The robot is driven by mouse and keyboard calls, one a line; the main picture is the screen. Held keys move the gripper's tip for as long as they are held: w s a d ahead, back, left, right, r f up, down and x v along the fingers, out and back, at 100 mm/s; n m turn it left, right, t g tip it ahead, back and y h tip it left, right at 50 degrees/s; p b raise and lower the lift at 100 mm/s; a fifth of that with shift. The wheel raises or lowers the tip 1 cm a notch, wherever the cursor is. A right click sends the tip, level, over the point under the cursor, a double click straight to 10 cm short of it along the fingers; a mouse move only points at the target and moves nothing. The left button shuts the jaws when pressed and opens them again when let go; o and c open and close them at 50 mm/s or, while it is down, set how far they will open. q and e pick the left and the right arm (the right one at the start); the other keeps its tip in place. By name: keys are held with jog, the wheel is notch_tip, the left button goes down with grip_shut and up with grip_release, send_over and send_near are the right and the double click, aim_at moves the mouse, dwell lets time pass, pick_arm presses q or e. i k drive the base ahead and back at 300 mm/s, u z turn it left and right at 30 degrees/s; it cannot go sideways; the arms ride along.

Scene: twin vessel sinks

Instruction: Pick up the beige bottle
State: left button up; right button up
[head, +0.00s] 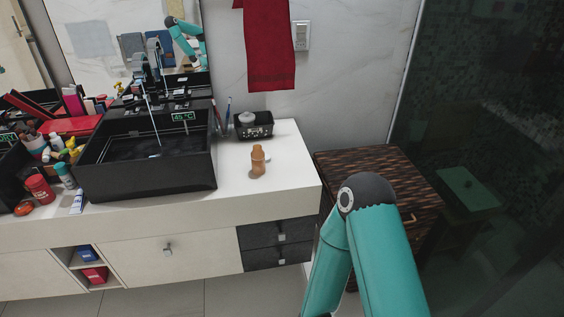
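The beige bottle (258,161), a small tan-orange bottle, stands upright on the white countertop (285,180), right of the black sink and near the counter's right end. Nothing touches it. One of my teal arms rises at the lower right, in front of the wooden cabinet, with its dark elbow joint uppermost. The gripper of that arm is hidden or out of the picture. My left gripper does not show directly in the head view.
A black vessel sink (196,165) with running water stands left of the bottle. A black box (254,126) stands behind it. Many toiletries crowd the counter's left side. A woven wooden cabinet (380,175) stands at the right, beside a dark glass panel (500,120). A red towel (270,50) hangs above.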

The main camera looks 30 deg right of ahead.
aim_at(258, 156)
jog(key=z, duration=0.15)
jog(key=i, duration=1)
jog(key=u, duration=0.05)
